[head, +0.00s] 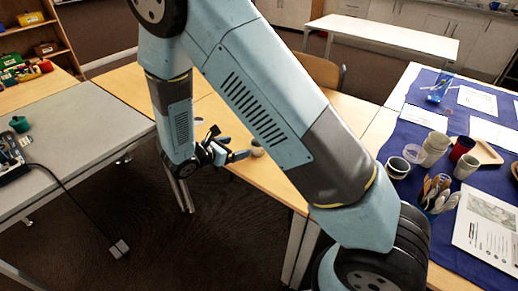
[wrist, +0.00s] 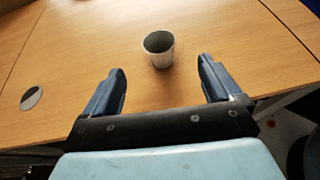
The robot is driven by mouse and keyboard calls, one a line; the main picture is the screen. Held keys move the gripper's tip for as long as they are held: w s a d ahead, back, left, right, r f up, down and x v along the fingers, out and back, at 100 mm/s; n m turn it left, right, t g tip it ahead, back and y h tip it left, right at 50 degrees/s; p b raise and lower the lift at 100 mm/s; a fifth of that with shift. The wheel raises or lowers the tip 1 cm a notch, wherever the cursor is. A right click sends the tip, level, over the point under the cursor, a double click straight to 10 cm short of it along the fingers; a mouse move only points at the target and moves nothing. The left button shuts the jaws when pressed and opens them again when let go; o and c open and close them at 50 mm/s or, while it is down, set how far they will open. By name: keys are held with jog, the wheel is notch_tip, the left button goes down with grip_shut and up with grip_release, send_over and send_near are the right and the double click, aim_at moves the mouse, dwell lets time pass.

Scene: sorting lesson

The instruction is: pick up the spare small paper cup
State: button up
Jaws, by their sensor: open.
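A small pale paper cup (wrist: 159,50) with a dark inside stands upright on the wooden table (wrist: 215,35) in the wrist view. My gripper (wrist: 161,75) is open, with one finger on each side below the cup in the picture. The cup is ahead of the fingertips, roughly centred between them, and nothing is held. In the head view my gripper (head: 243,148) is at the table's edge, and a small part of a pale cup (head: 257,147) shows just beyond the fingers.
A round grey disc (wrist: 31,98) is set at the left of the table in the wrist view. In the head view, a blue cloth (head: 400,150) at the right holds stacked cups (head: 434,148), a red cup (head: 462,148) and a brush holder (head: 437,195). A grey table (head: 75,135) stands left.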

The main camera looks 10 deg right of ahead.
send_near(258, 143)
jog(key=d, duration=0.3)
jog(key=shift+w+d+r, duration=0.1)
jog(key=shift+w+r, duration=0.15)
jog(key=shift+x, duration=2.7)
jog(key=shift+f, duration=0.15)
jog(key=shift+c, duration=0.4)
jog(key=c, duration=1)
jog(key=shift+c, duration=0.2)
